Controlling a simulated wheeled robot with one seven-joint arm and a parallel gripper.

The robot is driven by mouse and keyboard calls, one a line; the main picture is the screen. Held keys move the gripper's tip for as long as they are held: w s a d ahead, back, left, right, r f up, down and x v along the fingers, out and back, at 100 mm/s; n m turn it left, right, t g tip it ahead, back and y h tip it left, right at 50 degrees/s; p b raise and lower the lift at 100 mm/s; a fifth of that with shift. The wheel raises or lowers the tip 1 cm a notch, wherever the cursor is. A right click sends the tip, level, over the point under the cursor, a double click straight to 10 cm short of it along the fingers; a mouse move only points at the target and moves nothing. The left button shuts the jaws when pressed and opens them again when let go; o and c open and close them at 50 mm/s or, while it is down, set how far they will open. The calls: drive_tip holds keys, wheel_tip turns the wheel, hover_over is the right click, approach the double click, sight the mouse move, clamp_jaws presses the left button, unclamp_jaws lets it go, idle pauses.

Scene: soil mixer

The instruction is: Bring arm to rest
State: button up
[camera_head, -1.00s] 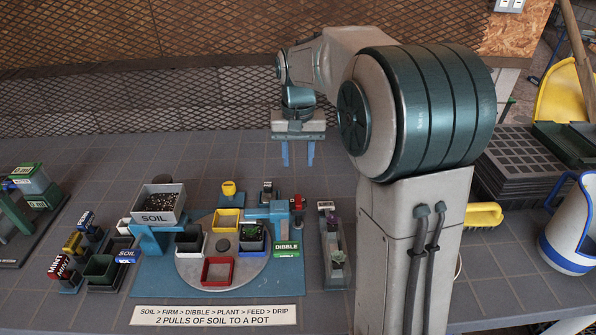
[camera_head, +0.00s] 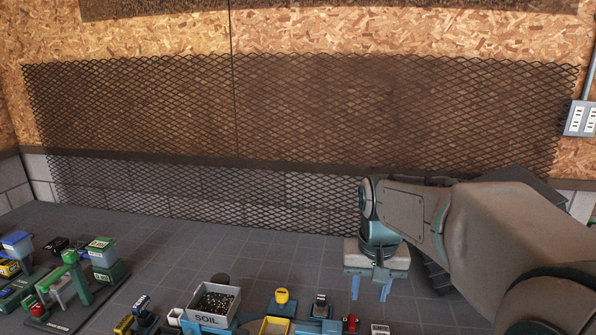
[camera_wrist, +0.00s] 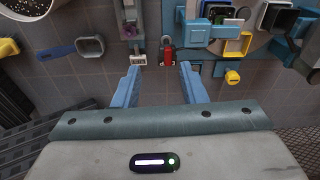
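My gripper (camera_head: 370,288) hangs from my arm over the back right of the bench, with its blue fingers pointing down. In the wrist view the two fingers of my gripper (camera_wrist: 158,85) stand well apart with nothing between them. Beyond the fingertips, a small red item (camera_wrist: 167,55) shows on the bench below. The fingers appear clear of everything around them.
The soil bin (camera_head: 213,302) and the blue mixer station with a yellow knob (camera_head: 282,296) stand at the front, left of my gripper. A green-and-blue stand (camera_head: 70,272) is at far left. A mesh panel (camera_head: 290,110) covers the back wall.

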drive_tip(key=s+f+n+t+p, duration=0.1)
drive_tip(key=s+p, duration=0.2)
drive_tip(key=s, duration=1.1)
drive_tip(key=shift+d+t, duration=0.15)
drive_tip(key=shift+t, duration=0.25)
drive_tip(key=shift+f, duration=0.1)
